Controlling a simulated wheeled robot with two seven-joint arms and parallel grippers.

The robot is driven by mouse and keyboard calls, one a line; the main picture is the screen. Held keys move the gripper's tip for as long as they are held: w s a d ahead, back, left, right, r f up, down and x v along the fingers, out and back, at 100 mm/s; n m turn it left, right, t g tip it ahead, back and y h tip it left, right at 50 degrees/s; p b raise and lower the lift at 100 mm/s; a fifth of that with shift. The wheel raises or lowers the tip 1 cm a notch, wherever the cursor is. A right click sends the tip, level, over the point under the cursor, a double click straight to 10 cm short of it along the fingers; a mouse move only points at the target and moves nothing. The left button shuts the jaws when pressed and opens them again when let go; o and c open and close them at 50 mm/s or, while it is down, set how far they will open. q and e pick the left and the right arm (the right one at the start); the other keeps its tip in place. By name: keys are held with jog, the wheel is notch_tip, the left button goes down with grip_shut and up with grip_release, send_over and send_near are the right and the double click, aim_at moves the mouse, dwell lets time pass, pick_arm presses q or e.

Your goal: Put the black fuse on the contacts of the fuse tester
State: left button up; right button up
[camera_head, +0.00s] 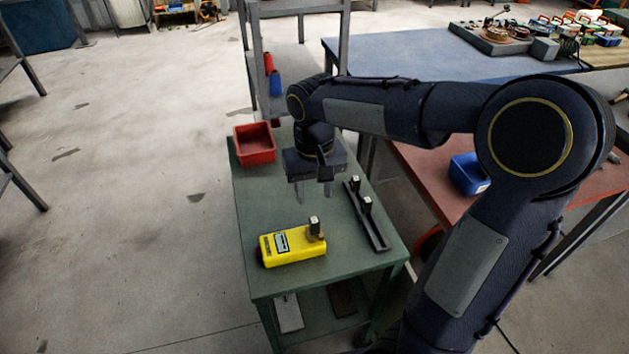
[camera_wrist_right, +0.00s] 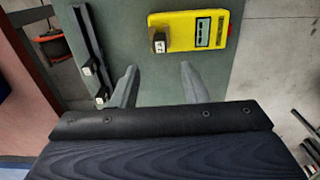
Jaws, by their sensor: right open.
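The yellow fuse tester (camera_head: 283,250) lies on the green table; it also shows in the right wrist view (camera_wrist_right: 185,34). A small block with a pale label (camera_head: 314,227), looking like a fuse, stands upright at the tester's right end. Two dark fuses with pale labels, one farther (camera_head: 355,184) and one nearer (camera_head: 367,205), stand in a long dark rack (camera_head: 377,232) right of the tester. My right gripper (camera_head: 314,193) is open and empty, pointing down above the table, behind the tester and left of the rack. My left gripper is not in view.
A red bin (camera_head: 254,144) stands at the table's far left corner. The green table (camera_head: 255,202) is bare between bin and tester. A reddish bench (camera_head: 430,180) with a blue bin (camera_head: 468,174) is at the right. A grey shelf frame stands behind.

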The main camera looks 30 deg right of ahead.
jog(key=s+a+t+y, duration=0.2)
jog(key=s, duration=0.6)
jog(key=s+a+n+t+y, duration=0.1)
jog(key=s+a+t, duration=0.1)
jog(key=s, duration=0.7)
jog(key=shift+r+t+y, duration=0.25)
jog(key=shift+t+y, duration=0.15)
jog(key=shift+t, duration=0.4)
